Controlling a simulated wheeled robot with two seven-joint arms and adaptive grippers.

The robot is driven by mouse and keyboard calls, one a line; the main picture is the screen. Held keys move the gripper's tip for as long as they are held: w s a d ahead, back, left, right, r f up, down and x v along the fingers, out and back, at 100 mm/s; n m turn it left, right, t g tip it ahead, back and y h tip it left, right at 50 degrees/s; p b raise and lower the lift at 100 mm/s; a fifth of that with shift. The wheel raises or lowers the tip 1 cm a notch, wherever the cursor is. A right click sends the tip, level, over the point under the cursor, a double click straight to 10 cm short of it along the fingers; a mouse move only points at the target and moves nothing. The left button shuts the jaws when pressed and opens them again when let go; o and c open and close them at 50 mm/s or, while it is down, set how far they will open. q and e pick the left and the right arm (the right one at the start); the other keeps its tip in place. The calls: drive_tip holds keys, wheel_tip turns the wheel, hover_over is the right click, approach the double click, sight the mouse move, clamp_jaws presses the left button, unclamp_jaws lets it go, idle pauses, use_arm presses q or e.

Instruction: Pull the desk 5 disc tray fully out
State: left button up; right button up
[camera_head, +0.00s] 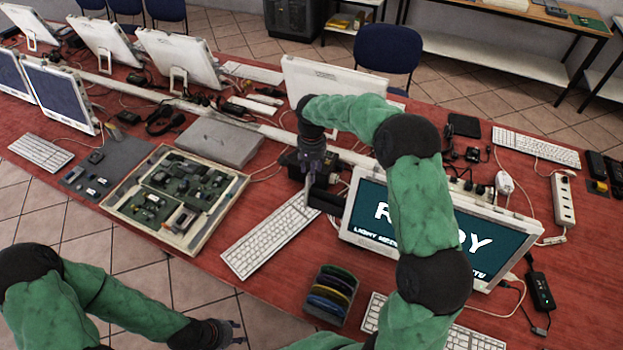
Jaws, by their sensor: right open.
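A white all-in-one computer (518,229) with a lit teal screen stands on the red desk. A small dark ledge (327,201) juts out at its left edge and looks like a disc tray; how far out it is, I cannot tell. My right gripper (309,198) is open and points down right beside this ledge; I cannot tell whether they touch. My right arm crosses in front of the screen and hides part of it. My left gripper (237,332) is low at the bottom, off the desk's front edge and away from the computer; its finger gap is too small to read.
A rack of coloured discs (331,293) stands in front of the computer. A white keyboard (270,236) lies just left of my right gripper. A tray of circuit boards (176,200) is further left. Cables and a power strip (562,199) lie around the computer.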

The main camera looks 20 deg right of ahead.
drive_tip(key=shift+r, duration=2.6)
